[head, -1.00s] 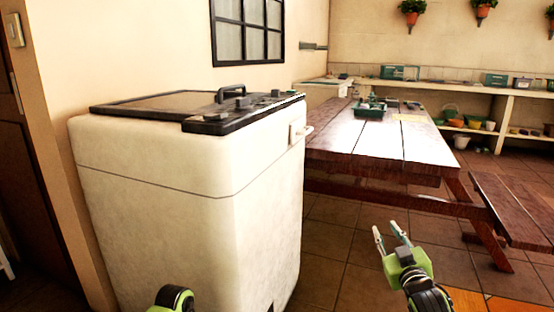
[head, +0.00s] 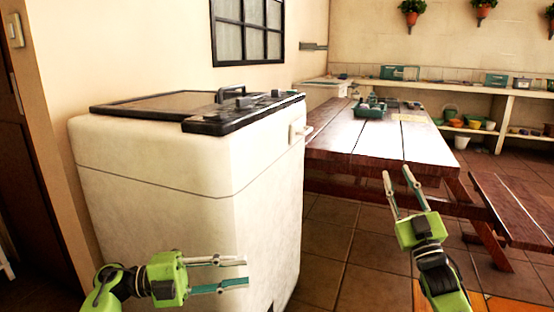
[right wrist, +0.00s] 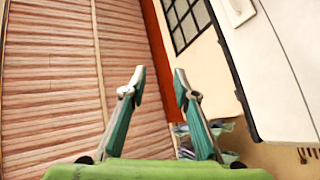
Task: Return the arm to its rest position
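My left gripper (head: 246,272) is at the lower left of the head view, in front of the white washing machine (head: 180,170). Its two fingers point right, with a gap between them and nothing held. My right gripper (head: 397,176) is at the lower right of the head view, over the tiled floor and in front of the wooden table, fingers pointing up. In the right wrist view its fingertips (right wrist: 159,76) are spread with nothing between them.
The washing machine's black-framed top (head: 160,103) carries a handle. A wooden picnic table (head: 335,145) with a green tray (head: 369,108) stands behind my right gripper, its bench (head: 515,205) to the right. A shelf (head: 480,88) lines the back wall. Floor tiles between machine and table are clear.

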